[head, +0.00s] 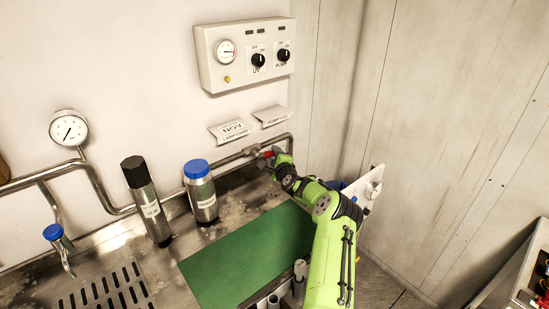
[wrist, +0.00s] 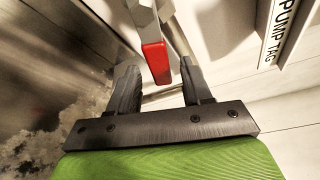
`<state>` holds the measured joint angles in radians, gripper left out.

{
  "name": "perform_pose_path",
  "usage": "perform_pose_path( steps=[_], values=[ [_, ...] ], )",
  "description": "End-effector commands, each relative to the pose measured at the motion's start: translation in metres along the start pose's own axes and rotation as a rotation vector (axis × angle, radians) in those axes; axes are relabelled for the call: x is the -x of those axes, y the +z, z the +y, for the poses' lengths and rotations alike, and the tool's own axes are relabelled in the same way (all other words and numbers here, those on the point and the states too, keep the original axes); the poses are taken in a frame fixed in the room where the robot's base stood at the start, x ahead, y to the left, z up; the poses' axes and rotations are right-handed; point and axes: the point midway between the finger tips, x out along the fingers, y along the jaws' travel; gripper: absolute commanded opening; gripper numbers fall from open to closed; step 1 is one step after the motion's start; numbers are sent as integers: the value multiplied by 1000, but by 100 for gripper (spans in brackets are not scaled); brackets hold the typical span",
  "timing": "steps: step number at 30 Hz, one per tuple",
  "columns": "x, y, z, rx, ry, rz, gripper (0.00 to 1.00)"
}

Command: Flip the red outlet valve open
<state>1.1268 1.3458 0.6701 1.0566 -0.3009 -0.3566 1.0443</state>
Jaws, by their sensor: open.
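The red outlet valve handle (head: 267,154) is on the metal pipe along the back wall in the head view, at the tip of my green arm. In the wrist view the red handle (wrist: 156,62) hangs from a grey metal valve body and points toward my gripper. My gripper (wrist: 157,78) is open, with one dark finger on each side of the handle's end. I see gaps between the fingers and the handle. In the head view my gripper (head: 275,160) is small and partly hides the valve.
A control box (head: 243,54) with a gauge and knobs is on the wall above. Two tags (head: 230,130) hang below it. A dark-capped cylinder (head: 146,200) and a blue-capped cylinder (head: 202,192) stand left. A green mat (head: 240,262) lies on the counter.

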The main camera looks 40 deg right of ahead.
Motion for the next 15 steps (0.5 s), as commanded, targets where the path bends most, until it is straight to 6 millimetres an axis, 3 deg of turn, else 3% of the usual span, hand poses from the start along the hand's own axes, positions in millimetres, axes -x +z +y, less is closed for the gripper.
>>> perform_pose_path(
  steps=[4, 13, 15],
  values=[
    [0, 0, 0, 0, 0, 0, 47],
    [0, 0, -1, 1, -1, -1, 1],
    [0, 0, -1, 1, -1, -1, 0]
  ],
)
